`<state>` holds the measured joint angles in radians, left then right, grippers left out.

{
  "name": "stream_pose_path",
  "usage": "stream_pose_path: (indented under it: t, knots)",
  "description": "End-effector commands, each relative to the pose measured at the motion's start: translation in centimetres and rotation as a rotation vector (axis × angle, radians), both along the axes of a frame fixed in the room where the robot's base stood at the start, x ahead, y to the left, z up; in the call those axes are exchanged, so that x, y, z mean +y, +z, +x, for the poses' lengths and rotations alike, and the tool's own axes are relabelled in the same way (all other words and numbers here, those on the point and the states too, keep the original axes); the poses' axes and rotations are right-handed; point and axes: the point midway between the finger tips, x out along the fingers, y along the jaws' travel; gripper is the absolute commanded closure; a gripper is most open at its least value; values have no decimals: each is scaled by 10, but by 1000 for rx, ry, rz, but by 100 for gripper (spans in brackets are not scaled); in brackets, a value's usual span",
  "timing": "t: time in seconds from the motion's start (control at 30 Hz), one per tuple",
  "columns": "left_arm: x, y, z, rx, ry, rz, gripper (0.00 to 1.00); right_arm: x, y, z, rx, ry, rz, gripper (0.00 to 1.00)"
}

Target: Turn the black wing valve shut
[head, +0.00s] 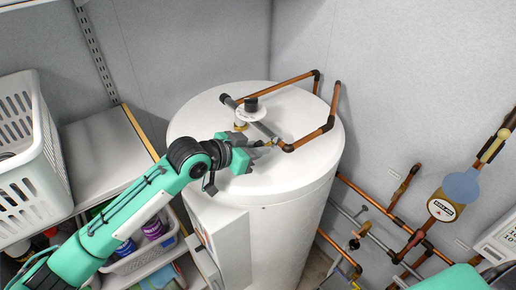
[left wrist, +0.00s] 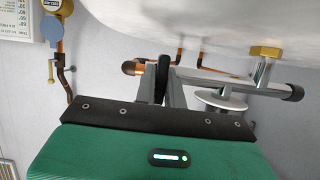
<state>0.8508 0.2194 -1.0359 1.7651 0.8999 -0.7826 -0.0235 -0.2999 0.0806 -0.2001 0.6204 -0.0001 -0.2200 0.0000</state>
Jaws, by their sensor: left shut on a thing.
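The black wing valve (left wrist: 162,76) shows in the left wrist view as a dark upright handle between my two grey fingers, in line with copper pipe. My left gripper (left wrist: 162,92) is shut on this handle. In the head view my left gripper (head: 265,146) reaches in from the left over the top of the white tank (head: 300,180), at the pipe run there. The handle is mostly hidden by the fingers in that view, so its exact angle is hard to tell. My right gripper is out of view; only a green part of that arm shows at the lower right.
A grey pipe with a round disc and black knob (head: 251,104) stands just behind the gripper. Copper pipes (head: 315,134) loop across the tank top. A white basket (head: 25,150) and shelf are at left. More pipes and a yellow gauge (head: 441,208) are at right.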

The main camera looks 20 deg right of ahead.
Motion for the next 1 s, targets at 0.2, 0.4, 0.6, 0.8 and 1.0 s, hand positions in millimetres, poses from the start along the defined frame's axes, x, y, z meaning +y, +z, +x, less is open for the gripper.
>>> stream_pose_path:
  t: [0.2,0.4,0.6,0.8,1.0]
  knots:
    - [0,1,0,-3,0,-1,67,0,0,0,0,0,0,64]
    - [0,1,0,-2,1,-1,67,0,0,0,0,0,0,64]
    - [13,4,-4,-5,0,-1,67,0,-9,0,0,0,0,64]
    - [51,17,-18,-8,1,0,67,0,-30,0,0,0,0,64]
    - [90,36,-32,-6,2,0,67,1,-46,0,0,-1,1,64]
